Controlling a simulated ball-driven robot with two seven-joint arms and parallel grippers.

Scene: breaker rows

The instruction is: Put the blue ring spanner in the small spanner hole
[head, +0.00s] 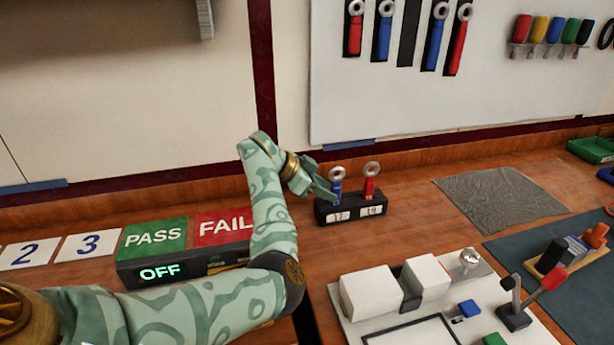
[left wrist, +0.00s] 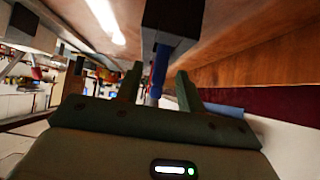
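The blue ring spanner (head: 337,184) stands upright, ring up, at the left hole of a black holder (head: 345,214), above a label that seems to read 17. A red ring spanner (head: 370,182) stands in the right hole, above a label 19. My left gripper (head: 325,191) is at the blue handle, just above the holder. In the left wrist view the blue handle (left wrist: 158,72) lies between the two open fingers (left wrist: 158,88), with gaps beside it. The holder (left wrist: 172,22) is beyond them. My right gripper is out of view.
PASS (head: 153,234) and FAIL (head: 222,226) signs and an OFF box (head: 160,272) are left of the holder. A white fixture (head: 420,275) is in front, a grey mat (head: 500,197) to the right. More spanners hang on the wall board (head: 480,100).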

